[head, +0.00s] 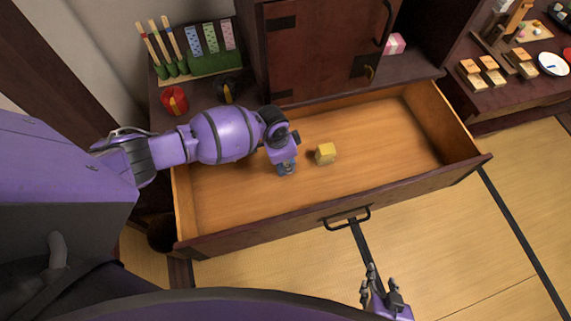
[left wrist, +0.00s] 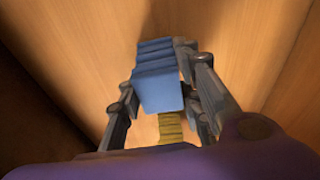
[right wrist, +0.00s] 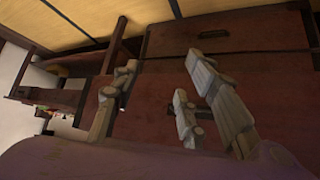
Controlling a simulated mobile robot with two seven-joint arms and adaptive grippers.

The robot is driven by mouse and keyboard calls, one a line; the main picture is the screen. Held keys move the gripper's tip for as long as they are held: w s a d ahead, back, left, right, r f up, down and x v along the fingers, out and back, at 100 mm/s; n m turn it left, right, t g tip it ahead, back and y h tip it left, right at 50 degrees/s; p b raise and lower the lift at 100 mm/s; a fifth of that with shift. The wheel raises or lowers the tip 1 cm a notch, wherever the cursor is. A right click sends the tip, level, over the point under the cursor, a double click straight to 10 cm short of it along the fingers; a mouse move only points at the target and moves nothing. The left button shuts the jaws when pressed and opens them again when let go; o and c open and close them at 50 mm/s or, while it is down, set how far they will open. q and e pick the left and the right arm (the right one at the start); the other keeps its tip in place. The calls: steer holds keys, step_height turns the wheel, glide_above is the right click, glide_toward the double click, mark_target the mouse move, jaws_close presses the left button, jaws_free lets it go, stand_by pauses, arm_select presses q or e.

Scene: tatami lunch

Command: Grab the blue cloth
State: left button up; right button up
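The blue cloth (head: 286,169) is a small folded block in the left part of the open drawer (head: 390,140). In the left wrist view the blue cloth (left wrist: 158,92) lies between the fingers of my left gripper (left wrist: 157,75), which press close to both its sides. My left gripper (head: 284,158) reaches down into the drawer from the left and partly hides the cloth in the head view. Whether the cloth touches the drawer floor is unclear. My right gripper (head: 382,288) is outside, in front of the drawer, with its fingers apart and empty (right wrist: 155,85).
A yellow folded cloth (head: 325,153) lies just right of my left gripper. The drawer's front wall (head: 330,207) and side walls surround the area. A dark cabinet (head: 320,50) stands behind. The drawer's right half is clear.

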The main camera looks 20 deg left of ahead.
arm_select(q)
steer(key=c, duration=0.4)
steer(key=shift+r, duration=0.1)
